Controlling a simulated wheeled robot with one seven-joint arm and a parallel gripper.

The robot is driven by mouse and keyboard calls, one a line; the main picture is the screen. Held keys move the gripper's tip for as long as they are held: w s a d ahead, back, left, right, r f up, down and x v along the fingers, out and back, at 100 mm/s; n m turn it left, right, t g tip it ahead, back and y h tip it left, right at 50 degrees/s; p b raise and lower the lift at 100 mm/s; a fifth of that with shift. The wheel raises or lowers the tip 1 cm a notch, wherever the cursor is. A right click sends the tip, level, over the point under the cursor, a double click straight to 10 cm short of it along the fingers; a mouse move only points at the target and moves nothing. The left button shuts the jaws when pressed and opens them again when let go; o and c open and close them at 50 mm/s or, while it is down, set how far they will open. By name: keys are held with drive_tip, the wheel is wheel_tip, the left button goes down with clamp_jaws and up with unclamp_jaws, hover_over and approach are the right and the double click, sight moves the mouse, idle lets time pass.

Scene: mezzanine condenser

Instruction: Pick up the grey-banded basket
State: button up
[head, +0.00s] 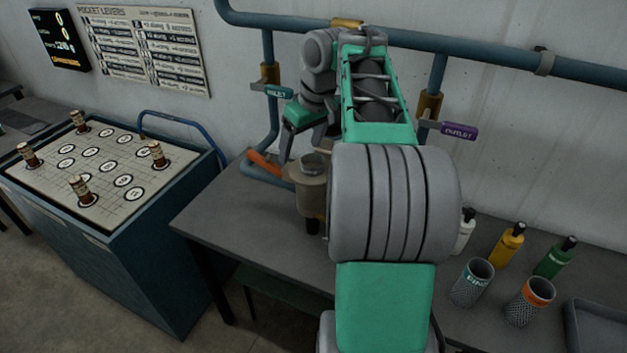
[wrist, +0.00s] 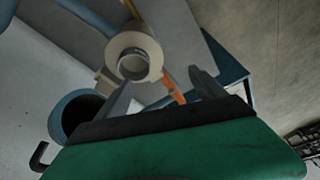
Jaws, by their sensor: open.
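A cream strainer housing (head: 312,192) stands open at the pipe by the wall, left of my arm's large ribbed joint. A grey ring (head: 314,163) shows in its mouth, which looks like the top of the grey-banded basket; the rest of it is hidden inside. In the wrist view the grey ring (wrist: 133,66) sits within the cream rim, ahead of the jaws and a little to their left. My gripper (head: 303,150) is open and empty, above and close to the housing. Its two fingers spread apart in the wrist view (wrist: 161,80), with no contact visible.
A teal-banded basket (head: 473,283) and an orange-banded basket (head: 528,302) stand right on the bench, by several bottles (head: 508,244) and a grey tray (head: 598,330). An orange lever (head: 265,163), teal tag (head: 279,91) and purple tag (head: 459,130) stick out near the pipes.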

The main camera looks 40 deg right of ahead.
approach(314, 158)
drive_tip(key=s+a, duration=0.1)
drive_tip(key=a, duration=0.1)
drive_tip(key=x, duration=0.2)
drive_tip(key=b+x, duration=0.1)
drive_tip(key=x, duration=0.2)
drive_tip(key=b+x, duration=0.1)
drive_tip(key=x, duration=0.1)
drive_tip(key=shift+s+f, duration=0.2)
drive_tip(key=shift+f, duration=0.1)
drive_tip(key=shift+c, duration=0.2)
drive_tip(key=shift+s, duration=0.1)
clamp_jaws()
